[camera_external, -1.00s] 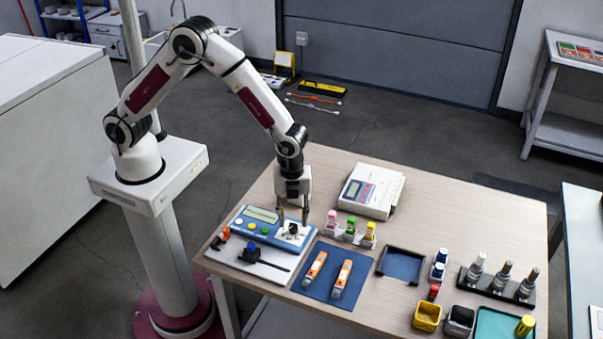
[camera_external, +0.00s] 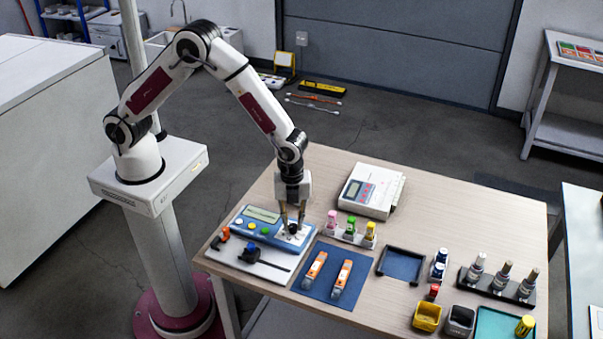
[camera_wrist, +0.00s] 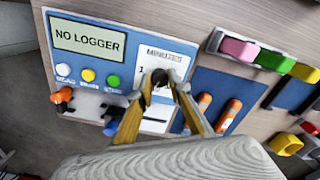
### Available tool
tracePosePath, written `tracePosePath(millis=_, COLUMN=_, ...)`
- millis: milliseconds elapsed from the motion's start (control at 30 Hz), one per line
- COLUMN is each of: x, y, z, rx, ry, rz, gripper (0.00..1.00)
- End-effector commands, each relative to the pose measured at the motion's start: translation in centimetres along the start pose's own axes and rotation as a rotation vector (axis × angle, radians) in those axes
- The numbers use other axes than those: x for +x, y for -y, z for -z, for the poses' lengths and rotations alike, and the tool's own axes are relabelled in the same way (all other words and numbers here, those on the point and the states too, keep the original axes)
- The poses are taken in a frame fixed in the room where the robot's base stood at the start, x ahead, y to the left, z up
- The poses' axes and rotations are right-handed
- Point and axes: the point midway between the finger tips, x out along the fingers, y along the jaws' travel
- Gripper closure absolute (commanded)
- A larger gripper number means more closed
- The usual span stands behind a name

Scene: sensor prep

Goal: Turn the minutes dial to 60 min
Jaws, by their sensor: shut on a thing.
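The minutes dial (camera_wrist: 160,77) is a small black knob on a white plate under the word "MINUTES", on the right part of a blue device (camera_external: 259,235). My gripper (camera_wrist: 161,84) is shut on the dial, with one finger on each side of it; in the external view my gripper (camera_external: 292,224) points straight down onto the device. The device's display (camera_wrist: 86,39) reads "NO LOGGER". Most of the scale around the dial is hidden by the fingers; a "1" shows at its left. I cannot tell which value the dial points to.
White, yellow and green buttons (camera_wrist: 88,75) sit left of the dial. Orange and blue levers (camera_external: 252,247) are in front of the device. A blue mat (camera_external: 325,284) with two orange tools lies to the right. Pink, green and yellow pieces (camera_external: 350,230) stand close behind right.

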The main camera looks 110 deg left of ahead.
Motion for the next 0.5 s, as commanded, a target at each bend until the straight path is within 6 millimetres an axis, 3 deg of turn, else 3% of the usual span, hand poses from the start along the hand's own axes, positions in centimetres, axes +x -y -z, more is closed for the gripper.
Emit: tracePosePath(millis=500, x=0.0, y=0.0, z=0.0, rx=-0.2, ry=0.0, rz=0.0, gripper=1.0)
